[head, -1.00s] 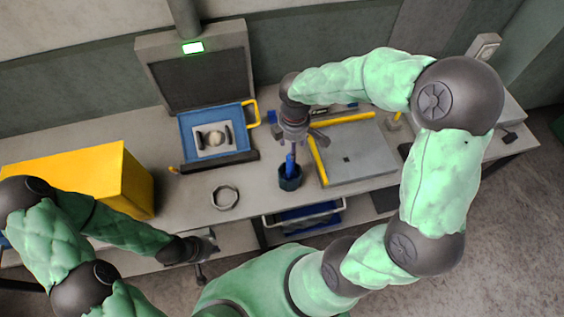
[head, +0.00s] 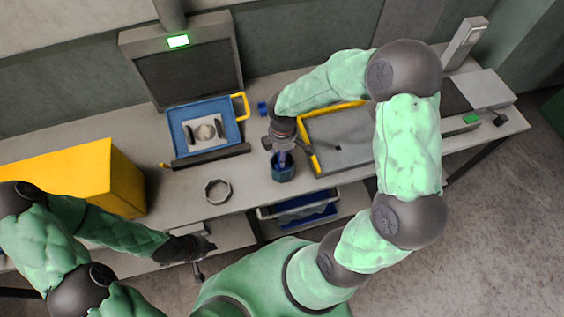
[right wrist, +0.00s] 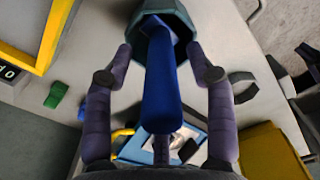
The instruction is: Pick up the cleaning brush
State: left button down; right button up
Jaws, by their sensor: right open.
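The cleaning brush shows as a thick blue handle (right wrist: 162,90) standing up out of a dark teal cup (right wrist: 168,20). Its lower end is hidden inside the cup. In the head view the cup (head: 284,172) stands near the front edge of the bench. My right gripper (right wrist: 160,55) is open, with one finger on each side of the handle and gaps visible between. In the head view the right gripper (head: 280,150) is right above the cup and covers most of the handle. My left gripper (head: 205,247) is low at the bench front, away from the brush; its fingers are unclear.
A grey octagonal ring (head: 217,191) lies left of the cup. A blue tray (head: 174,130) sits before a dark screen. A grey plate with yellow edge bars (head: 345,155) lies right of the cup. A yellow box (head: 75,175) stands at left. A bin (head: 262,214) sits below the bench.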

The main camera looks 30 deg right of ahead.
grip_shut()
jog(key=shift+r, duration=0.1)
